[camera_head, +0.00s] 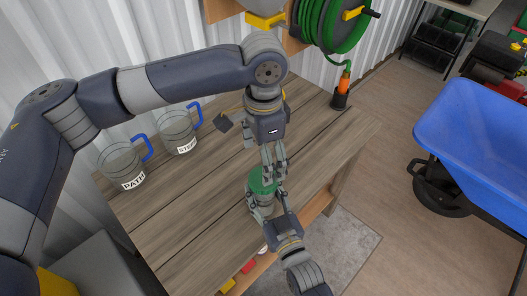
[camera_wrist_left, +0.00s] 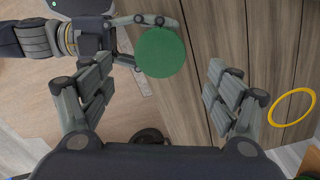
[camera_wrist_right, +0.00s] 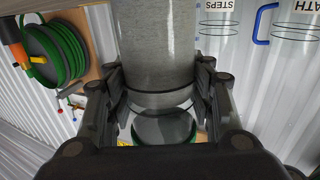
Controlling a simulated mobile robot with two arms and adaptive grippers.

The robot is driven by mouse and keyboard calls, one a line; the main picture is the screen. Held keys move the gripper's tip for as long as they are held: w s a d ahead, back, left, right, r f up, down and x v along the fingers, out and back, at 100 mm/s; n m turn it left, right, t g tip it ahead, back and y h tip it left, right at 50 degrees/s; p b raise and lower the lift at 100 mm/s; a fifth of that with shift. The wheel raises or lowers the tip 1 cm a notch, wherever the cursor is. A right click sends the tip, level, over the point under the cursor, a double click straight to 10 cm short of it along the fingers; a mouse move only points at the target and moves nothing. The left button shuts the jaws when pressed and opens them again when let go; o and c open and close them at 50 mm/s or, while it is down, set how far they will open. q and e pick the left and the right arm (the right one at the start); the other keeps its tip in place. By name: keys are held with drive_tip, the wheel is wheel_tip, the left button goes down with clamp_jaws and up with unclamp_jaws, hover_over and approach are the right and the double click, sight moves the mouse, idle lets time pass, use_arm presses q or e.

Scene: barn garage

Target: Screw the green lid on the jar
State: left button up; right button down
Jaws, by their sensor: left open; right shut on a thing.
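The green lid (camera_head: 258,183) is at the top of the jar, over the wooden table. The left wrist view shows it from above as a round green disc (camera_wrist_left: 160,52). I cannot tell how firmly it sits. The jar (camera_wrist_right: 158,45) is a grey, smooth cylinder in the right wrist view, mostly hidden in the head view. My right gripper (camera_head: 262,204) is shut around the jar from the front, its fingers on both sides. My left gripper (camera_head: 273,174) points down just above the lid. Its fingers (camera_wrist_left: 150,92) are apart and hold nothing.
Two clear jugs with blue handles, one marked PATH (camera_head: 121,165) and another (camera_head: 178,132), stand at the table's back left. A hose reel (camera_head: 332,22) hangs on the wall. A black-and-orange nozzle (camera_head: 342,92) is at the far right. A blue wheelbarrow (camera_head: 475,140) stands right.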

use_arm(q)
wheel_tip(320, 180, down, 7)
drive_tip(key=shift+f, duration=0.1)
idle(0.3)
drive_tip(key=c, duration=1.2)
drive_tip(key=shift+o, duration=0.2)
drive_tip(key=o, duration=1.2)
drive_tip(key=shift+o, duration=0.2)
wheel_tip(320, 180, up, 12)
